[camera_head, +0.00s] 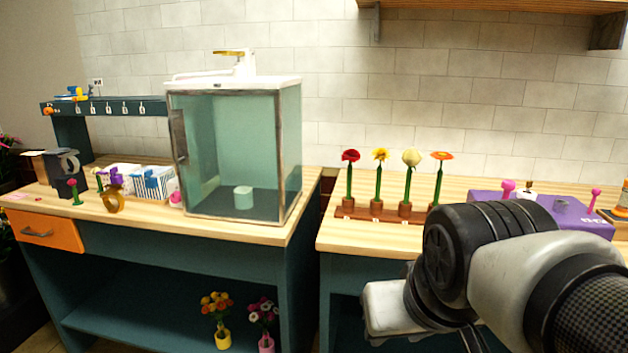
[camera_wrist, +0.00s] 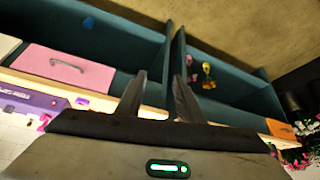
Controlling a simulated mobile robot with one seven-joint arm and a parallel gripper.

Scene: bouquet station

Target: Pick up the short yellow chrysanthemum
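Several single flowers stand upright in small brown holders on the right counter in the head view. One has a yellow bloom (camera_head: 380,155) on a green stem. Beside it is a paler, rounder yellow bloom (camera_head: 411,158). I cannot tell for sure which is the short yellow chrysanthemum, as their stems look similar in length. My gripper (camera_wrist: 160,78) shows in the wrist view with its two dark fingers apart and nothing between them. In the head view my arm is right of and nearer than the flowers, and the fingers cannot be made out.
A red rose (camera_head: 350,156) and an orange flower (camera_head: 442,156) flank the yellow ones. A purple box (camera_head: 575,217) lies to their right. A glass-fronted cabinet (camera_head: 243,150) stands on the left counter. Small bouquets (camera_head: 217,305) sit on the shelf below. A gap separates the counters.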

